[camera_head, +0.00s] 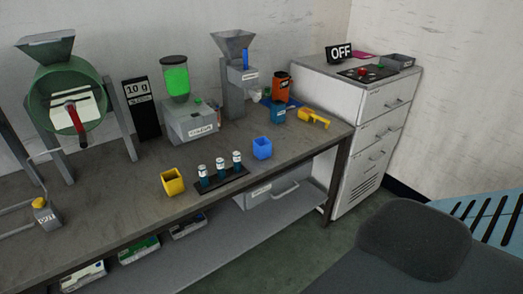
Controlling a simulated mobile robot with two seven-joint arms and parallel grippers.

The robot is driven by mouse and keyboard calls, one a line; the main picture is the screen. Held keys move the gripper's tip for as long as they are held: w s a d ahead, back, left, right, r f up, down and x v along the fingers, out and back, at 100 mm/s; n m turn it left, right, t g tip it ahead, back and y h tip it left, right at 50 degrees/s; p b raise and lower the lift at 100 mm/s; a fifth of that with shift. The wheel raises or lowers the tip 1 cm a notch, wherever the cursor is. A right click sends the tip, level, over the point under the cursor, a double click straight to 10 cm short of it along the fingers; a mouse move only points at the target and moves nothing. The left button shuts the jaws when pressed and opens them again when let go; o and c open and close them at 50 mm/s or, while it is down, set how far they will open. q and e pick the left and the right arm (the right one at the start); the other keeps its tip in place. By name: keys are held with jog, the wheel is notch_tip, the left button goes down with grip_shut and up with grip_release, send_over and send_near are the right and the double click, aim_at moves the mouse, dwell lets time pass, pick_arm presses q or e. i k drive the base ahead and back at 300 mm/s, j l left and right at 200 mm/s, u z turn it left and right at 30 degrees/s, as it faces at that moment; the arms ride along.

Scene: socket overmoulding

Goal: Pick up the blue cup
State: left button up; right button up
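A blue cup (262,148) stands upright near the front edge of the workbench, right of the rack of small bottles. A second, darker blue container (278,114) stands farther back, in front of an orange and black object. Neither of my grippers shows in the head view.
On the workbench (110,200), a yellow cup (173,182) and a rack of bottles (220,180) stand left of the blue cup. A yellow tool (313,117) lies behind right. Machines line the wall. A white drawer cabinet (345,110) stands at the right.

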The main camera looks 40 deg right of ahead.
aim_at(262, 148)
jog(key=i+l+z, duration=0.35)
jog(key=l, duration=0.35)
jog(key=i+l+z, duration=0.35)
jog(key=l, duration=0.3)
jog(key=i+l+z, duration=0.35)
jog(key=i+l, duration=0.1)
jog(key=l, duration=0.1)
